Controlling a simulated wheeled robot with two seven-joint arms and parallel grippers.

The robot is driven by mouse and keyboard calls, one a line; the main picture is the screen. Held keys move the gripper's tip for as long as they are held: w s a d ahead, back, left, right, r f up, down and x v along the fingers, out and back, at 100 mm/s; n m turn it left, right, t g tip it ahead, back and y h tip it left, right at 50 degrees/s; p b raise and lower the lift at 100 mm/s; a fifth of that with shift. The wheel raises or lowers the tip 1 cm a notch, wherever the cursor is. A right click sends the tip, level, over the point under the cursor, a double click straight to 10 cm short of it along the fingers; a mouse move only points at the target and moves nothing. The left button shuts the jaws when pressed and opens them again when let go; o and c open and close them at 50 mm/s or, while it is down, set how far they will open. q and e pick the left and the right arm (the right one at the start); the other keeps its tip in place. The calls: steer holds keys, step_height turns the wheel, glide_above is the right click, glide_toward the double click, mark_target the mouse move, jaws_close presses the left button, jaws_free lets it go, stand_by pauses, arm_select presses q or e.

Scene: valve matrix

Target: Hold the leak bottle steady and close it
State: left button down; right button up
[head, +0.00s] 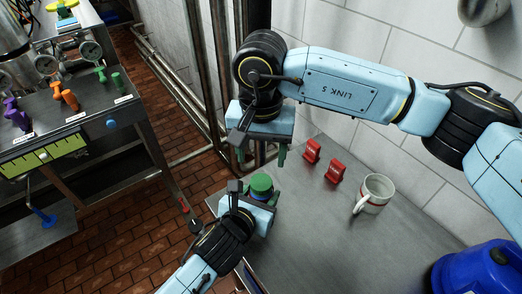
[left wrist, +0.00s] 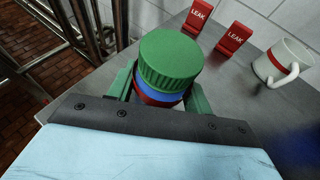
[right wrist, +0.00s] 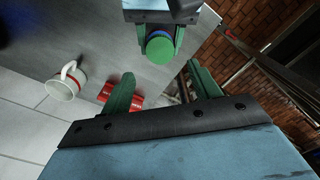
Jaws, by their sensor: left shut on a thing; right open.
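The leak bottle, with a ribbed green cap (head: 262,182), stands at the table's left corner. In the left wrist view its cap (left wrist: 170,57) sits above a blue band and a red band; its lower body is hidden. I cannot tell how tightly the cap is on. My left gripper (head: 260,197) is shut on the bottle from both sides, below the cap. My right gripper (head: 262,156) is open and empty, above and behind the bottle, its green fingers apart. The right wrist view shows the bottle's cap (right wrist: 160,49) beyond and between the right fingers.
Two red LEAK signs (head: 312,151) (head: 335,173) stand on the grey table (head: 330,245) right of the bottle. A white mug (head: 375,192) with a red band is farther right, and a blue object (head: 475,268) is at the lower right. A tiled wall borders the table.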

mark_target(261, 182)
steer(key=shift+f, duration=0.1)
steer(key=shift+f, duration=3.9)
steer(key=shift+c, duration=0.4)
steer(key=c, duration=0.9)
steer(key=m, duration=0.3)
steer(key=shift+m, duration=0.3)
steer(key=m, duration=0.3)
steer(key=shift+m, duration=0.3)
steer(key=m, duration=0.3)
steer(key=shift+m, duration=0.4)
steer(key=m, duration=0.5)
